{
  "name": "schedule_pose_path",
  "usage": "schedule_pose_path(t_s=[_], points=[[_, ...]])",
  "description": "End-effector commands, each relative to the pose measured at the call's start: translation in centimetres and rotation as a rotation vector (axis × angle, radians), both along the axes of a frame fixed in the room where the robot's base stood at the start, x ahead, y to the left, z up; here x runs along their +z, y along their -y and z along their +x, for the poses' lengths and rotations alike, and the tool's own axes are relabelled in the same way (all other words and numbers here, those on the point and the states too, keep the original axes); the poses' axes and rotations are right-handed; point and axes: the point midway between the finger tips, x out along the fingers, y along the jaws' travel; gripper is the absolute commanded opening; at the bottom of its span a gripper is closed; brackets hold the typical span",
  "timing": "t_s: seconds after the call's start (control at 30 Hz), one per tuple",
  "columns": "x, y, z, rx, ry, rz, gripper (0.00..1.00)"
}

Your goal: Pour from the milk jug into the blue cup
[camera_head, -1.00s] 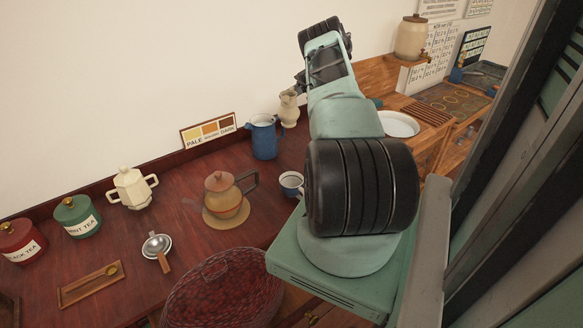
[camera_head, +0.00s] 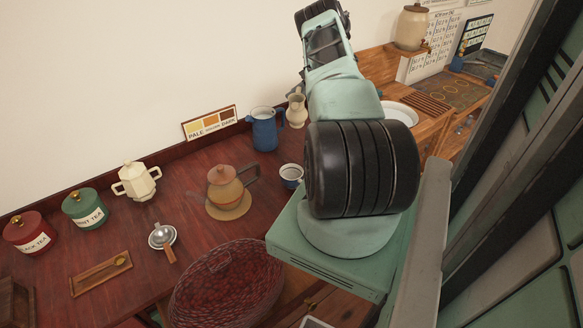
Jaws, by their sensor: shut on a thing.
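The cream milk jug (camera_head: 297,111) is upright, just right of a blue jug (camera_head: 265,132), near the back of the dark red counter. My gripper (camera_head: 300,88) is at its upper part, shut on it, with the fingers mostly hidden behind my arm. I cannot tell whether the jug's base touches the counter. The blue cup (camera_head: 291,176), pale inside, stands upright nearer me, right of the teapot and close to my arm. Its right side is near the edge of my arm's outline.
A teapot (camera_head: 225,186) stands on a round mat left of the cup. A wicker basket (camera_head: 228,287) is in front. A cream sugar pot (camera_head: 136,182), strainer (camera_head: 162,237), tea tins (camera_head: 84,208) and wooden tray (camera_head: 101,273) are left.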

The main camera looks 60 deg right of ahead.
Motion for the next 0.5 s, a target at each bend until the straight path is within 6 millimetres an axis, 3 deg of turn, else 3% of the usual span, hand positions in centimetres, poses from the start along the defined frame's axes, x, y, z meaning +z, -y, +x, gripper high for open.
schedule_pose_path(t_s=[0.37, 0.4, 0.5], points=[[-1.9, -1.7, -0.6, 0.000, 0.060, -0.176, 0.00], [-4.6, -2.0, -0.8, -0.001, 0.065, -0.191, 0.00], [-8.3, -2.6, -0.9, 0.000, 0.082, -0.238, 0.00]])
